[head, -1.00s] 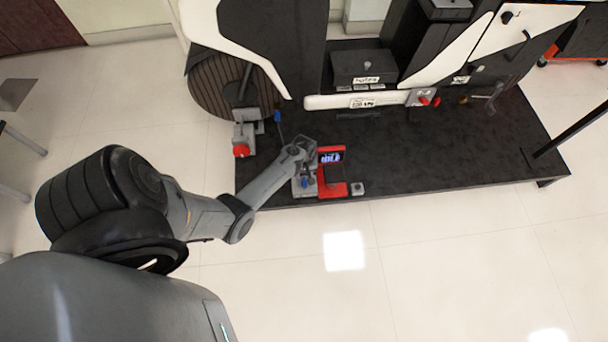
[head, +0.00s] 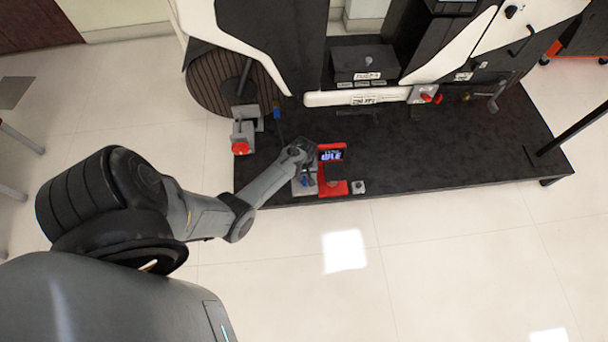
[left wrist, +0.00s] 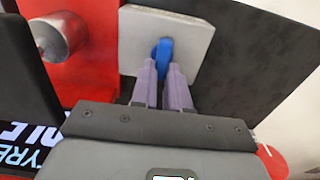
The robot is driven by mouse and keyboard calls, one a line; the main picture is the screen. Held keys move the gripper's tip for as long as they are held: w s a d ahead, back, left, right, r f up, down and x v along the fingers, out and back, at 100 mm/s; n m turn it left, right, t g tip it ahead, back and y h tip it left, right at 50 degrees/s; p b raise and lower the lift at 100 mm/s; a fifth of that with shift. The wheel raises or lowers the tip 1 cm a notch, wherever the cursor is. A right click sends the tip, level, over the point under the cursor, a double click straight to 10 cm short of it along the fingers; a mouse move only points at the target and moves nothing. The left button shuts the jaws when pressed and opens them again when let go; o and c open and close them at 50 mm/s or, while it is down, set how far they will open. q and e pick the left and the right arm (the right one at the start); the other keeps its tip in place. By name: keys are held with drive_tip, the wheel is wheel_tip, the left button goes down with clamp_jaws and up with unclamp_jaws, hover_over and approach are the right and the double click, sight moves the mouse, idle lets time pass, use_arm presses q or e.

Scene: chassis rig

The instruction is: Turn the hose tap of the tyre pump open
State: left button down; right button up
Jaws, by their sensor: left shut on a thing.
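The red tyre pump (head: 333,189) stands near the front edge of the black platform, with a small lit screen (head: 331,154). Beside it on the left is a pale grey block (head: 299,190) with the blue hose tap (head: 306,181). In the left wrist view, the blue tap handle (left wrist: 164,52) stands up in front of the grey plate (left wrist: 195,42). My left gripper (left wrist: 163,76) is shut on the handle, its two fingertips on either side. The pump's red body (left wrist: 95,70) and a silver knob (left wrist: 52,35) are to the left. My right gripper is not in view.
The black platform (head: 440,160) is mostly clear to the right of the pump. A grey fixture with a red knob (head: 240,147) stands to the left. The chassis (head: 355,97) rises behind.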

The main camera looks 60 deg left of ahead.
use_arm(q)
drive_tip(key=shift+w+r+m+p, duration=0.1)
drive_tip(key=shift+r+m+p, duration=0.1)
drive_tip(key=shift+m+p, duration=1.15)
drive_tip(key=shift+w+d+m+p, duration=0.15)
drive_tip(key=shift+m+p, duration=0.3)
drive_tip(key=shift+m, duration=0.6)
drive_tip(key=m+p, duration=0.1)
drive_tip(key=m, duration=0.1)
drive_tip(key=shift+d+f+m, duration=0.1)
drive_tip(key=shift+m, duration=0.2)
drive_tip(key=m, duration=0.4)
drive_tip(key=shift+w+d+f+m+p, duration=0.1)
drive_tip(key=shift+d+m+p, duration=0.1)
drive_tip(key=shift+m+p, duration=0.15)
drive_tip(key=m, duration=0.5)
drive_tip(key=shift+d+m, duration=0.35)
drive_tip(key=shift+d, duration=0.05)
drive_tip(key=shift+f, duration=0.1)
